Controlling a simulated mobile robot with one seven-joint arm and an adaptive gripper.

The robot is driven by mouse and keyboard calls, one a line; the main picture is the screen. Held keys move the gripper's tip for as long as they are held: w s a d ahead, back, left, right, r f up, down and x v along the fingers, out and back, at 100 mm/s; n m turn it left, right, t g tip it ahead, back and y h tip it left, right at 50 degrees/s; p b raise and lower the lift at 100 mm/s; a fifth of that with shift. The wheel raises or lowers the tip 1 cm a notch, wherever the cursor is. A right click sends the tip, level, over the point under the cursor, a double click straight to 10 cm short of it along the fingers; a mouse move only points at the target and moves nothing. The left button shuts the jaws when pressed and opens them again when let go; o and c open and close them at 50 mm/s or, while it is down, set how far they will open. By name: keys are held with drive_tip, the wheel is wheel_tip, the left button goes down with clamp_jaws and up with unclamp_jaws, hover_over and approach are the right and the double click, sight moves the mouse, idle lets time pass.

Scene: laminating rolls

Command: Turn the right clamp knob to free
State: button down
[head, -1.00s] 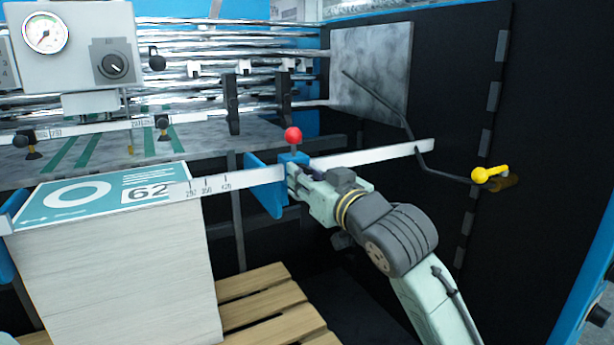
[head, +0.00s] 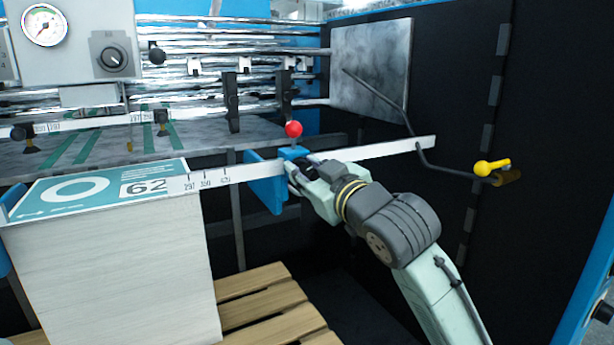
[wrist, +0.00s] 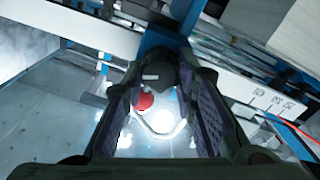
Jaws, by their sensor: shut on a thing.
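The right clamp (head: 266,182) is a blue block on the ruled rail, to the right of the paper stack. My gripper (head: 296,172) reaches it from the right front. In the wrist view a dark round knob (wrist: 162,72) with a pale mark sits between the two fingers of my gripper (wrist: 166,76), against the blue clamp. My gripper is shut on this knob. In the head view the gripper hides the knob. A red ball (head: 293,129) stands above the clamp; it also shows between the fingers in the wrist view (wrist: 146,101).
The paper stack (head: 110,260) stands on a wooden pallet (head: 265,300) at left. The rail (head: 385,148) runs on to the right of the clamp. A bent dark rod with a yellow handle (head: 491,167) lies right of my arm.

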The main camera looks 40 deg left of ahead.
drive_tip(key=n+b, duration=0.1)
drive_tip(key=n, duration=0.2)
drive_tip(key=shift+f+n+b, duration=0.15)
drive_tip(key=shift+n+b, duration=0.15)
drive_tip(key=shift+n, duration=0.1)
drive_tip(key=n+b, duration=0.1)
drive_tip(key=n, duration=0.2)
drive_tip(key=shift+n, duration=0.3)
drive_tip(key=n+b, duration=0.2)
drive_tip(key=n, duration=0.4)
drive_tip(key=shift+s, duration=0.1)
drive_tip(key=c, duration=1.3)
unclamp_jaws()
drive_tip(key=v, duration=1.2)
